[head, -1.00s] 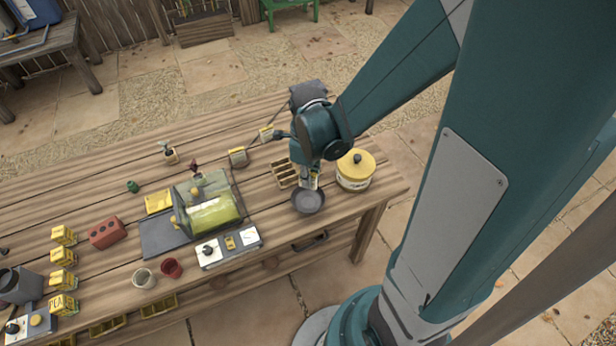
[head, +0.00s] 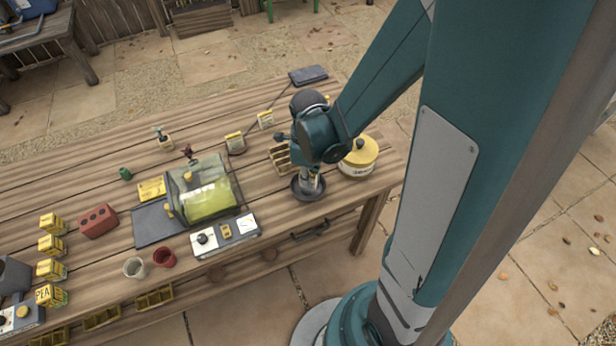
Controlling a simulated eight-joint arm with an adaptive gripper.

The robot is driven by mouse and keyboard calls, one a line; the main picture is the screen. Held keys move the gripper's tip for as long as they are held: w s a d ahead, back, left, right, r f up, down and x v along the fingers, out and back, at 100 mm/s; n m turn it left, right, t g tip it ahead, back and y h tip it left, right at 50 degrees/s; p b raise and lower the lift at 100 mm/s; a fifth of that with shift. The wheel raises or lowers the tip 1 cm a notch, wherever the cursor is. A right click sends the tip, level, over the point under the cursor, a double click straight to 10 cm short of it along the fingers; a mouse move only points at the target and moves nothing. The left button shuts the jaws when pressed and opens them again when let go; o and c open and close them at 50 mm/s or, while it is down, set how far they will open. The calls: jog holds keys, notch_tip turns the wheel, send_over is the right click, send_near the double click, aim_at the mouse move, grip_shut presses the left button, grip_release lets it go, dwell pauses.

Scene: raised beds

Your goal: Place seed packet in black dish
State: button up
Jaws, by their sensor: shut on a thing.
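The black dish (head: 306,197) is a small round dark pan on the wooden table, near its front right edge in the head view. My gripper (head: 311,174) points down right over the dish and is shut on the seed packet (head: 314,184), a small pale and yellow piece between the fingers. The packet's lower end is at or inside the dish's rim. I cannot tell whether it touches the bottom. My wrist and fingers hide part of the packet and the back of the dish.
A yellow lidded pot (head: 357,160) stands close to the right of the dish. A wooden divided tray (head: 279,158) is just behind it on the left. A clear-covered machine (head: 205,190) and a control box (head: 226,236) stand further left. The table front before the dish is clear.

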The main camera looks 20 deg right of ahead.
jog(key=shift+f, duration=0.5)
jog(key=o, duration=0.9)
jog(key=shift+c, duration=0.2)
jog(key=shift+r+p, duration=2.15)
jog(key=shift+r, duration=1.4)
jog(key=shift+r, duration=0.1)
